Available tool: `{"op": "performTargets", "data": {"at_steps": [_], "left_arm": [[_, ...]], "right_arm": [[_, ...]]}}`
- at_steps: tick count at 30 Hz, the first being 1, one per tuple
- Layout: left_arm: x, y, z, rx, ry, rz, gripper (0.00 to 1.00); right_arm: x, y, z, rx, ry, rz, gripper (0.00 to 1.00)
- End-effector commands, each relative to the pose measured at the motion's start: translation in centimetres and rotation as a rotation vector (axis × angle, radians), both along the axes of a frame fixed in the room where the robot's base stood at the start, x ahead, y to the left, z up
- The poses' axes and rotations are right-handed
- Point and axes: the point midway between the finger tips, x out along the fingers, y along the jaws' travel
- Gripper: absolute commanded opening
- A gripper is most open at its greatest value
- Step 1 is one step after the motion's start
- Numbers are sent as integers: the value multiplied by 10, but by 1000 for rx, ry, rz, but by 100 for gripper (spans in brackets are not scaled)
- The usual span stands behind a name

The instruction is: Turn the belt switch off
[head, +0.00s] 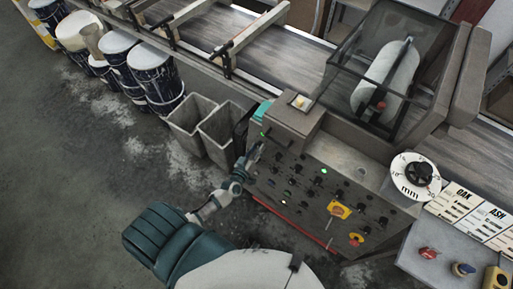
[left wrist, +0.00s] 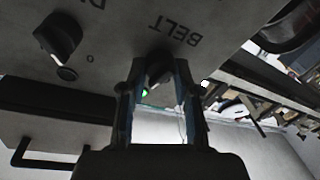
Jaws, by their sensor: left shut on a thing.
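The belt switch (left wrist: 159,68) is a dark rotary knob beside the printed word BELT in the left wrist view. My left gripper (left wrist: 156,80) has a finger on each side of the knob and is shut on it. In the head view my left gripper (head: 252,155) reaches the upper left edge of the control panel (head: 320,185). There the gripper hides the switch. A green light (left wrist: 144,93) shows between the fingers. My right gripper is not in view.
Another dark knob (left wrist: 60,36) sits beside the belt switch. Grey bins (head: 190,125) and paint drums (head: 155,80) stand left. The conveyor (head: 285,55) runs behind.

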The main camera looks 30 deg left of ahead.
Motion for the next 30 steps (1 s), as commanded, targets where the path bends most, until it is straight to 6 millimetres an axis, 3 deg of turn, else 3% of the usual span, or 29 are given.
{"op": "performTargets", "data": {"at_steps": [9,21,30], "left_arm": [[0,1,5,-295,22,57,0],[0,2,4,-614,46,117,0],[0,2,3,-745,57,141,0]], "right_arm": [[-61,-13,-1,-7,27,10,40],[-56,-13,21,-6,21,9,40],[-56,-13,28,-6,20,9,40]]}}
